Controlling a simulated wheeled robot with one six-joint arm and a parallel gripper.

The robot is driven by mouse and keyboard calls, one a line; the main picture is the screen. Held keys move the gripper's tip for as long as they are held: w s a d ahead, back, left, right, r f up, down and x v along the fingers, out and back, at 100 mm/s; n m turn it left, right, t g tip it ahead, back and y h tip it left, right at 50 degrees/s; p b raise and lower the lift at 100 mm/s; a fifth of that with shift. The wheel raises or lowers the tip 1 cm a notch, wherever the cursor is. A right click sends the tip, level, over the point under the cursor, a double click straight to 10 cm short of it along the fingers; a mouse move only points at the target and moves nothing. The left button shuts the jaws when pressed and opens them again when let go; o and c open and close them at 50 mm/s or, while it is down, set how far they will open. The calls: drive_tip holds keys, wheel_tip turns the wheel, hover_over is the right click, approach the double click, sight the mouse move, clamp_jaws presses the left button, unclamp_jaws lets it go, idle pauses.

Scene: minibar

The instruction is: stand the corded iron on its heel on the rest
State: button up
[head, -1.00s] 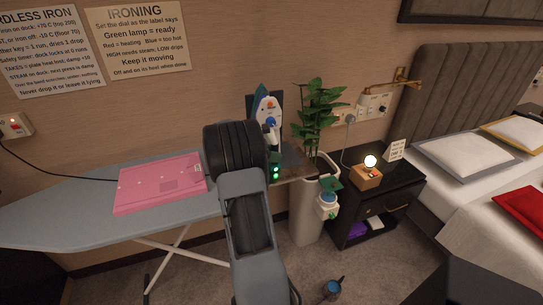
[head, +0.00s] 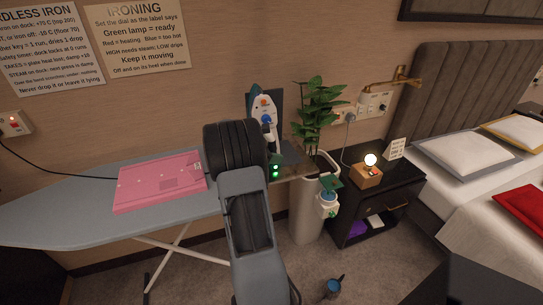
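The iron (head: 264,106), white with a blue-green edge and a blue dial, stands upright with its tip up. It is in front of a dark upright plate (head: 279,112) at the right end of the ironing board (head: 60,217). Its lower part and heel are largely hidden behind my arm, so I cannot tell what its heel touches. The dark rest (head: 291,157) shows partly beside it, with green lamps (head: 275,171) on its front. My gripper is hidden behind my arm's dark wrist link, so its fingers and any hold on the iron do not show.
A leafy plant (head: 318,103) in a tall pale pot (head: 305,215) stands right of the rest. A nightstand (head: 377,205) carries a small lamp (head: 370,161).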

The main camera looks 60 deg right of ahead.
drive_tip(key=shift+o, duration=0.4)
drive_tip(key=shift+f, duration=0.2)
drive_tip(key=v, duration=1.4)
drive_tip(key=shift+r, duration=0.15)
drive_tip(key=shift+d, duration=0.1)
